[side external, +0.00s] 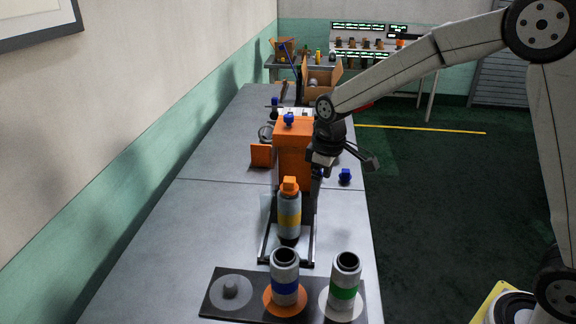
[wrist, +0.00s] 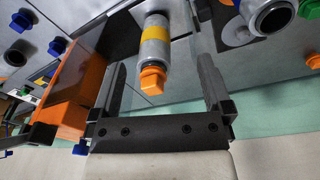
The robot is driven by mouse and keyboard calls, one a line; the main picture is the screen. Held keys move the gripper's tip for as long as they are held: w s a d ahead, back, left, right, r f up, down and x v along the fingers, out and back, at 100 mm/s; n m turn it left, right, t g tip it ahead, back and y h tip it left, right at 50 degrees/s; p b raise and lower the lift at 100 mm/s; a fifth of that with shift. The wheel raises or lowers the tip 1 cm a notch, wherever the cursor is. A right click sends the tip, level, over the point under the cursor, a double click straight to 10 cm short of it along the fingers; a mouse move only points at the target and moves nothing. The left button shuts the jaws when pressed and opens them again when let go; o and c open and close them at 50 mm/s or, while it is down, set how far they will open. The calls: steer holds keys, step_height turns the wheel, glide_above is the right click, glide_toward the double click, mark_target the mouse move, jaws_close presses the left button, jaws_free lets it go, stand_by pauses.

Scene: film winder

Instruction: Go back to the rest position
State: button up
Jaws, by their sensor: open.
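A grey canister with a yellow band and orange cap (side external: 289,213) stands upright on a dark frame in front of the orange winder body (side external: 296,152). In the wrist view the yellow-banded canister (wrist: 154,40) shows between my finger tips, its orange cap toward me. My gripper (side external: 317,180) is open and empty, just behind and to the right of that canister in the side view; it also shows in the wrist view (wrist: 160,62). I see no contact with the canister. In the side view one finger is hard to make out.
A blue knob (side external: 345,176) lies near the right bench edge. A cardboard box (side external: 320,82) stands at the back.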

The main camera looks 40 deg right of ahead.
steer(key=s+d+f+m, duration=0.1)
steer(key=s+f+m, duration=0.1)
steer(key=s, duration=0.6)
steer(key=s+d+f+m+t, duration=0.1)
steer(key=s+f+m, duration=0.1)
steer(key=s, duration=0.7)
steer(key=shift+s+f+m, duration=0.2)
steer(key=shift+f+m, duration=0.15)
steer(key=shift+m, duration=0.25)
